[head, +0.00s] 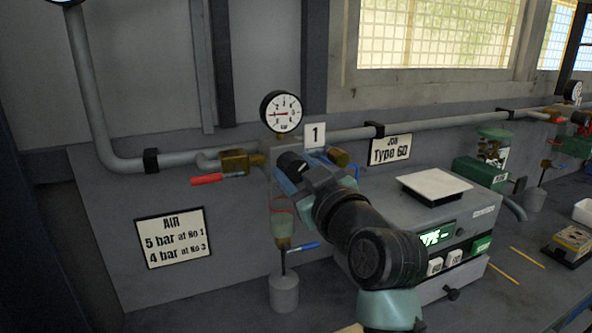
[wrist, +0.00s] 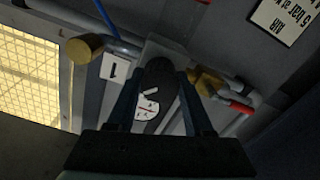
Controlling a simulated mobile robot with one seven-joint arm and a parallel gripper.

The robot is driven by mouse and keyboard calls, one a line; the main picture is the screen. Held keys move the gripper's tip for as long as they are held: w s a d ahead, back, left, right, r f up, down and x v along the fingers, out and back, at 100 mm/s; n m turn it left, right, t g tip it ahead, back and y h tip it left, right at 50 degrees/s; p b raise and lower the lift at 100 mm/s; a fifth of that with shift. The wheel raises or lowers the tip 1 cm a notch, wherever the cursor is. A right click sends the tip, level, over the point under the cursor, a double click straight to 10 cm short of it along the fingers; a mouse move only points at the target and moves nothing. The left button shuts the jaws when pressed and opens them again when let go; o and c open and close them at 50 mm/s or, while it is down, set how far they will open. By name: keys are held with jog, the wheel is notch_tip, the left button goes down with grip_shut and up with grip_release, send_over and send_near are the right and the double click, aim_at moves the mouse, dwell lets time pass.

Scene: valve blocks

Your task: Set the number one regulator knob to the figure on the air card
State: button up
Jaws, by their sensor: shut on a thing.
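The air card (head: 172,238) hangs on the grey panel at left and reads 5 bar at No 1, 4 bar at No 3. The number 1 plate (head: 315,134) is beside a round gauge (head: 282,111) with a red needle pointing left; its figures are too small to read. My gripper (head: 289,173) is shut on the dark regulator knob (head: 290,161) below that gauge. In the wrist view, the knob (wrist: 159,72) lies between the fingers of my gripper (wrist: 160,80), and part of the gauge (wrist: 147,106) shows behind it.
A red-handled valve (head: 207,179) is left of the knob, and a blue-handled valve (head: 304,247) is below it. A grey box with a green display (head: 437,235) stands at right, near my arm. A Type 60 job card (head: 390,149) hangs behind it.

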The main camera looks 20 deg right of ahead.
grip_shut()
